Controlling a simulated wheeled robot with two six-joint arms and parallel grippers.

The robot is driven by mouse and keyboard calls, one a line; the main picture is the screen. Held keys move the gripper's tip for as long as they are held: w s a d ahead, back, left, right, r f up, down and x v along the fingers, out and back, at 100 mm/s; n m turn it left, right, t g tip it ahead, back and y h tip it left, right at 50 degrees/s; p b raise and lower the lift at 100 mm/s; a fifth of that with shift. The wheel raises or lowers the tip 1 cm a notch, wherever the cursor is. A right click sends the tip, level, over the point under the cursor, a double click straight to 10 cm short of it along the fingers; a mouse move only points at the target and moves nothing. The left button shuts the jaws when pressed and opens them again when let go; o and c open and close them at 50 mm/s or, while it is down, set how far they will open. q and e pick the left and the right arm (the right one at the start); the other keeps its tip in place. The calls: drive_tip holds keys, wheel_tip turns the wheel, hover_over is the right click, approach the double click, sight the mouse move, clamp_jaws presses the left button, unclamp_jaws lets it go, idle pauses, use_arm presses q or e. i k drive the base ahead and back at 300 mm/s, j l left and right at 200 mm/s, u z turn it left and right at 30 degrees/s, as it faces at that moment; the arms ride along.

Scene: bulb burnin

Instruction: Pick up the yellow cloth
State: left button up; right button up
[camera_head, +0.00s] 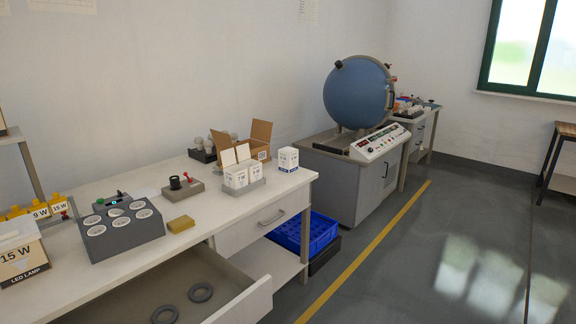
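A small folded yellow cloth (181,224) lies flat on the white workbench top (150,253), near its front edge. It is just right of a grey block with several round white-ringed sockets (122,228). Nothing lies on the cloth. Neither of my grippers shows in the head view.
An open drawer (240,303) holding two dark rings juts out below the cloth. A small tester (183,187) and white boxes in a grey tray (243,186) stand behind it. An LED lamp box (20,258) is at left. The floor (420,270) at right is clear.

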sight(178, 226)
drive_tip(key=u, duration=0.95)
